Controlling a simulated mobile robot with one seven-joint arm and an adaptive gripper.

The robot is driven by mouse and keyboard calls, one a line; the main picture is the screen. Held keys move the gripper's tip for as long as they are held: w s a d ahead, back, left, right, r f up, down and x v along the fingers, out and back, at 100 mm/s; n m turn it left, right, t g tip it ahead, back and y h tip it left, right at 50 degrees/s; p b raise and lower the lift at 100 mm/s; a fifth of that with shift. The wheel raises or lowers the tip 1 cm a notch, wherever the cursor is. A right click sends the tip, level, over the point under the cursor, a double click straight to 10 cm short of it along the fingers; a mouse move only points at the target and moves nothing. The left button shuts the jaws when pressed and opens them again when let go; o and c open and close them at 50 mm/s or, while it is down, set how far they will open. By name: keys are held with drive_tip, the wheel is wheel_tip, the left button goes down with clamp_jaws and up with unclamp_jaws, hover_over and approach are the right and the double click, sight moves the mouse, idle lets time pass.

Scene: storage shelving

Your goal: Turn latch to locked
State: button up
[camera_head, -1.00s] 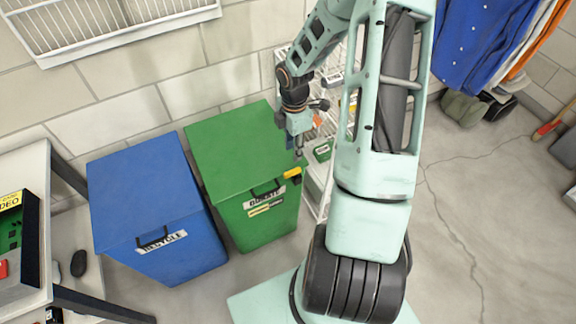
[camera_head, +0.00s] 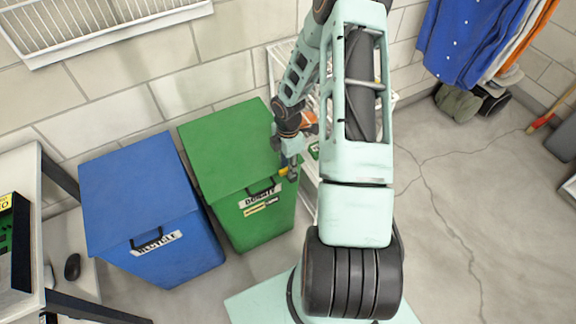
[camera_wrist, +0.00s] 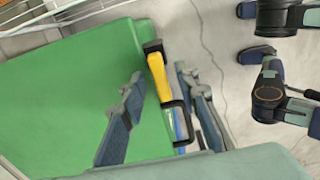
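The yellow latch (camera_wrist: 157,76) sits at the edge of the green bin (camera_wrist: 75,90), with a black mount at its end. In the head view the latch (camera_head: 284,172) shows only as a small yellow patch at the bin's right edge, partly hidden by my gripper (camera_head: 291,168). In the wrist view my gripper (camera_wrist: 160,80) is open, with one finger over the lid side and the other beyond the bin's edge. The latch lies between the fingers in the picture. I cannot tell whether either finger touches it.
A blue recycle bin (camera_head: 150,200) stands left of the green bin. A white wire shelf (camera_head: 308,190) is close behind my arm, right of the green bin. Clothes (camera_head: 480,40) hang at the upper right. The floor on the right (camera_head: 440,220) is mostly clear.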

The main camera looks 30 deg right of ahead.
clamp_jaws()
